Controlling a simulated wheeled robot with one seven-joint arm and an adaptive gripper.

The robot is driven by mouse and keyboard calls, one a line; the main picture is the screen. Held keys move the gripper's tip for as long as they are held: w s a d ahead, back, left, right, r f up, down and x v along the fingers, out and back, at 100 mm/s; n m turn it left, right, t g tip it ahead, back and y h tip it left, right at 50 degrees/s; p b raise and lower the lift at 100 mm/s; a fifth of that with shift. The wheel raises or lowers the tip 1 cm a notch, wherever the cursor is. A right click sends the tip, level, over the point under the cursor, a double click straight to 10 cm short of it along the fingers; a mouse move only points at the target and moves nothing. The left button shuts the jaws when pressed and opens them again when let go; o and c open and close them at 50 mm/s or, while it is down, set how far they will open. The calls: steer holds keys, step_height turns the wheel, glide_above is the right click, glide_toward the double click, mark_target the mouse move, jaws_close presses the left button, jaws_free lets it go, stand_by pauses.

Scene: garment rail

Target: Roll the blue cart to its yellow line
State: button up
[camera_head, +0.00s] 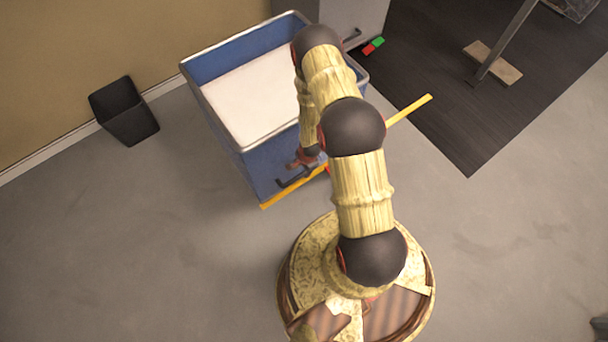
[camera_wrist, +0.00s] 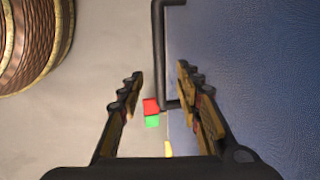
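The blue cart (camera_head: 222,133) is an open box with a pale rim and white inside, standing left of my arm. Its dark handle (camera_head: 287,183) is on the near side; in the wrist view the handle (camera_wrist: 158,50) stands out from the blue cart wall (camera_wrist: 245,70). The yellow line (camera_head: 409,109) on the floor shows at both sides of the cart's near bottom edge; my arm hides its middle. A bit of the line shows in the wrist view (camera_wrist: 168,148). My gripper (camera_wrist: 158,78) is open, with part of the handle between its fingers, near the right one.
A red and green block (camera_head: 373,46) lies by the grey cabinet (camera_head: 352,14). A black bin (camera_head: 124,110) stands at the left wall. A dark mat (camera_head: 465,90) with a post on a wooden foot (camera_head: 492,63) is at right. The near left floor is clear.

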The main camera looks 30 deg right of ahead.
mark_target(301, 175)
steer(key=f+b, duration=0.1)
steer(key=f, duration=0.1)
steer(key=w+f+b, duration=0.1)
steer(key=f, duration=0.2)
steer(key=f+b, duration=0.1)
steer(key=f, duration=0.1)
steer(key=shift+w+f, duration=0.25)
steer(key=shift+f, duration=0.05)
steer(key=c, duration=0.3)
jaws_close()
stand_by(0.4)
